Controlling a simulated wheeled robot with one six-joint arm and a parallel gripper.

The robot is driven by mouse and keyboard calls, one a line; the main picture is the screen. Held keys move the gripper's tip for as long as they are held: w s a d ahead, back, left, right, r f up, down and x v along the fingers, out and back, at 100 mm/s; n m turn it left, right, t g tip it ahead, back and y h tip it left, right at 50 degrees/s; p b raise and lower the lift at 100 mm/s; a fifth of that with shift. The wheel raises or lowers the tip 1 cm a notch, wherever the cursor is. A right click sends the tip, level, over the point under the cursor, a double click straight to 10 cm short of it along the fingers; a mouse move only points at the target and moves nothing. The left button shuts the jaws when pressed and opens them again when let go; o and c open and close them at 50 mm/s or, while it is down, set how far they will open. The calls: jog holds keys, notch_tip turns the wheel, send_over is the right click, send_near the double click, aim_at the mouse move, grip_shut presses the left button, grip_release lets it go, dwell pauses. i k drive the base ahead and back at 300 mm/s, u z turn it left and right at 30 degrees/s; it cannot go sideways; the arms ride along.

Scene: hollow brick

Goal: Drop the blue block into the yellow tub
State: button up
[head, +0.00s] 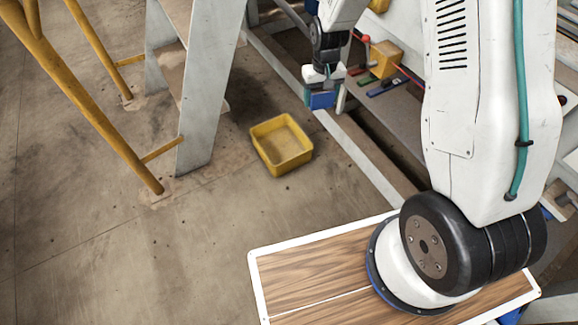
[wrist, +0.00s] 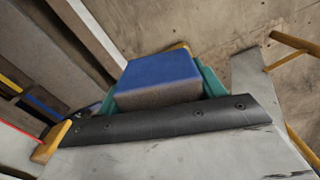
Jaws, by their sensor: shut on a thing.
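The blue block (head: 321,100) is in my gripper (head: 323,82), above the floor, in the upper middle of the head view. In the wrist view the block (wrist: 160,72) sits between the teal fingers, its blue face toward the top. My gripper is shut on it. The yellow tub (head: 293,164) stands on the floor, open side up and seemingly empty, below and left of the block in the head view. In the wrist view a small yellow sliver shows behind the block; most of whatever it is stays hidden.
A grey metal leg (head: 211,90) and yellow rails (head: 92,100) stand left of the tub. A pale beam (head: 365,155) runs to its right. A yellow box (head: 385,59) and coloured strips sit on a shelf farther right. The floor in front of the tub is clear.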

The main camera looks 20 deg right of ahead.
aim_at(281, 153)
jog(key=k, duration=0.55)
jog(key=u, duration=0.9)
jog(key=i, duration=2.1)
jog(key=z, duration=1.75)
jog(key=i, duration=0.5)
jog(key=u, duration=0.15)
